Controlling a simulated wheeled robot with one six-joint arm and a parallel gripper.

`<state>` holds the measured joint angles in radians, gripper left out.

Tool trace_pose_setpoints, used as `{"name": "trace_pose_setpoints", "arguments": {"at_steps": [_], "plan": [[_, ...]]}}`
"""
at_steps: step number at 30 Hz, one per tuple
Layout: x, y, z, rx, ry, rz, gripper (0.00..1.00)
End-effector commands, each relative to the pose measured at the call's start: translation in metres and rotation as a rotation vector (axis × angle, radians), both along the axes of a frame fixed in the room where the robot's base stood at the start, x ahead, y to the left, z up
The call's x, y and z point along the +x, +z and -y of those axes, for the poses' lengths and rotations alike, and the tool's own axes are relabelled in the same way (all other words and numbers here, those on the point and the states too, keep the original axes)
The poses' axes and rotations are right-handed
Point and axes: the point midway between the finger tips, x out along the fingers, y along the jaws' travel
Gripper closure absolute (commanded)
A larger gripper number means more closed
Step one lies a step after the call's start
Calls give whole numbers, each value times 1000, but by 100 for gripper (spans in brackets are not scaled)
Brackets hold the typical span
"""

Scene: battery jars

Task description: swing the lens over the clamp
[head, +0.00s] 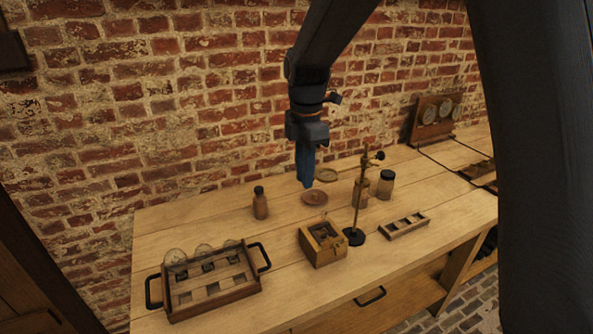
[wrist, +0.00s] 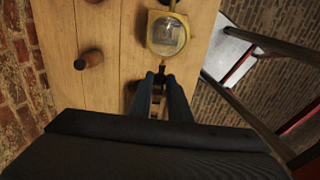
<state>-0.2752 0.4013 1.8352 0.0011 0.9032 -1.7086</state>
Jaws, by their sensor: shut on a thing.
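The lens (wrist: 168,34) is a round glass in a brass rim in the wrist view. It lies over the wooden box with the clamp (head: 322,246), as seen from the wrist, and its brass arm runs off the top edge. The height between lens and box cannot be judged. My gripper (head: 305,184) points down behind the box in the head view. In the wrist view my gripper (wrist: 161,74) is shut on the lens's dark handle end, mostly hidden between the fingertips. A brass stand (head: 358,205) with a black round foot rises right beside the box.
A handled tray with round glass jars (head: 212,299) is at the left. A dark-lidded jar (head: 385,185) and a slotted rack (head: 405,226) are on the right. The front left-middle bench is clear.

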Motion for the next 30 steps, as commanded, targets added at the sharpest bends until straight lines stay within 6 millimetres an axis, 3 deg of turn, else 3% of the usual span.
{"name": "trace_pose_setpoints", "arguments": {"at_steps": [12,13,16,25,30], "plan": [[-2,1,3,-2,4,-2,100],[-2,1,3,-2,4,-2,82],[-2,1,3,-2,4,-2,66],[-1,1,2,-2,6,-1,66],[0,17,2,0,6,2,66]]}}
